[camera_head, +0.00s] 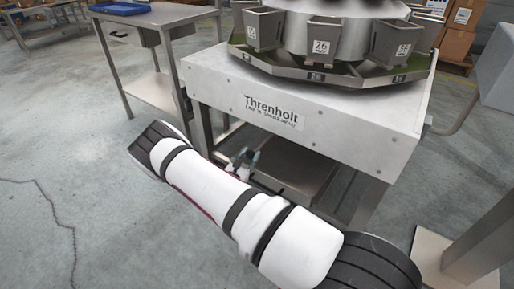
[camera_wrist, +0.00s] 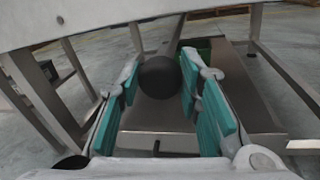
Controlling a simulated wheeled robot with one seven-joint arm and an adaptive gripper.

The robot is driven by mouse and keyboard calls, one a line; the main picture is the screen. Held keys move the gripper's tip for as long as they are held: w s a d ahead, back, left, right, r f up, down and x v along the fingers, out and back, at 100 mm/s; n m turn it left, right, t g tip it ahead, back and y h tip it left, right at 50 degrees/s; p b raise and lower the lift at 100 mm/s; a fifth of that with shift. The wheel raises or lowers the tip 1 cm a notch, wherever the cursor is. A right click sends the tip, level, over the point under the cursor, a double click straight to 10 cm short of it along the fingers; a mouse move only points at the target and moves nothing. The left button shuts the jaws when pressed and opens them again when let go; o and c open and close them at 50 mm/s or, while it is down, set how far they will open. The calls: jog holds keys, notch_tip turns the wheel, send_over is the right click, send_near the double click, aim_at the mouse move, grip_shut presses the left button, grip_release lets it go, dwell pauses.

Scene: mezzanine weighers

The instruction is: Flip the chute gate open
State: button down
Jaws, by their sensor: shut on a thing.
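A round black knob (camera_wrist: 159,77) sits between the teal finger pads of my gripper (camera_wrist: 162,82) in the wrist view. The fingers are closed in on it from both sides. The knob hides its own mounting, and I cannot make out how the chute gate is set. In the head view my gripper (camera_head: 244,158) is partly behind my white arm, beside the front edge of the Threnholt weigher table (camera_head: 310,113). The knob cannot be made out there.
A flat metal surface (camera_wrist: 160,142) lies below the knob, with a green container (camera_wrist: 203,46) behind it. Table legs (camera_wrist: 78,70) stand nearby. A side table (camera_head: 150,88) bears a blue tray (camera_head: 120,8). Weigher buckets (camera_head: 325,38) ring the machine above. Floor at left is clear.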

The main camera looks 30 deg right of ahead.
jog(key=w+a+p+v, duration=0.1)
jog(key=w+v, duration=0.1)
jog(key=v, duration=1.1)
jog(key=shift+a, duration=0.5)
jog(key=shift+s+f, duration=0.1)
jog(key=shift+f, duration=0.1)
jog(key=c, duration=1.2)
grip_release()
jog(key=shift+r, duration=0.1)
jog(key=shift+o, duration=0.2)
jog(key=shift+a, duration=0.1)
jog(key=v, duration=1.2)
